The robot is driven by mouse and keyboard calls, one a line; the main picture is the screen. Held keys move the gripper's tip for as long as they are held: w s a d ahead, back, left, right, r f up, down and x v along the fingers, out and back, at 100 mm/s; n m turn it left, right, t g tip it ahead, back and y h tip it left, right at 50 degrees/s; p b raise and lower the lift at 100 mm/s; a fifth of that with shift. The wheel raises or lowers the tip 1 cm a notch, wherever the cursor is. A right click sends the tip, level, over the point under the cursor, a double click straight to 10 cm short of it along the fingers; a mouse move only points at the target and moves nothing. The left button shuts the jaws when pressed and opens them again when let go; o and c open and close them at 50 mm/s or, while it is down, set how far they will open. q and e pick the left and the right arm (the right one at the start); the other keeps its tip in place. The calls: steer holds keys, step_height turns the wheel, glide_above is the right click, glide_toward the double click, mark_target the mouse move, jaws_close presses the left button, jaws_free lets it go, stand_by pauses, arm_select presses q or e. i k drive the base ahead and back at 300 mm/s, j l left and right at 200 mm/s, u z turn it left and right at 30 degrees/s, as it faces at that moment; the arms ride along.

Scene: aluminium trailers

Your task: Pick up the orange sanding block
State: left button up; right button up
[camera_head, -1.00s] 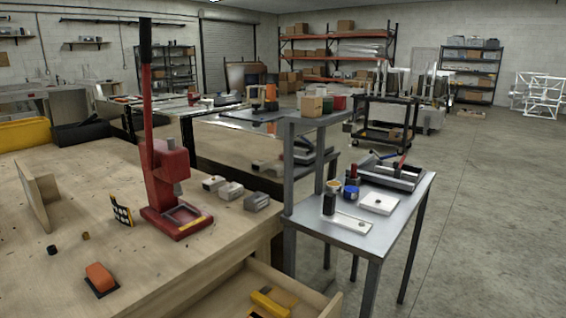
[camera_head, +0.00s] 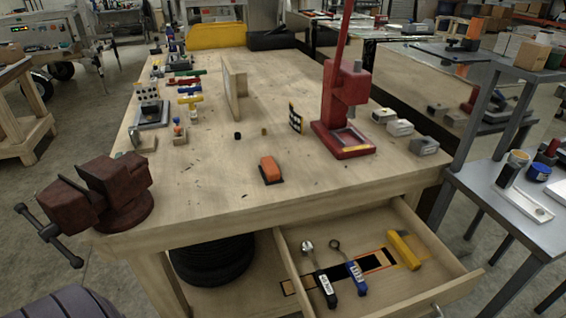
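The orange sanding block (camera_head: 269,168) sits on the wooden workbench (camera_head: 215,190), near the front edge and around the middle of its width. It has an orange top and a dark base. Nothing covers it. Neither of my grippers shows in the head view.
A red vise (camera_head: 100,192) is at the bench's front left corner. A red arbor press (camera_head: 345,105) stands to the right of the block. An open drawer (camera_head: 440,290) with tools juts out below the front edge. A grey metal table (camera_head: 485,195) stands at right. Bench surface around the block is clear.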

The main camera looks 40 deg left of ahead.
mark_target(270, 172)
steer(key=l+u, duration=0.1)
steer(key=u, duration=0.25)
steer(key=i+l+u, duration=0.1)
steer(key=u, duration=0.25)
steer(key=l+u, duration=0.15)
steer(key=u, duration=0.2)
steer(key=i, duration=0.05)
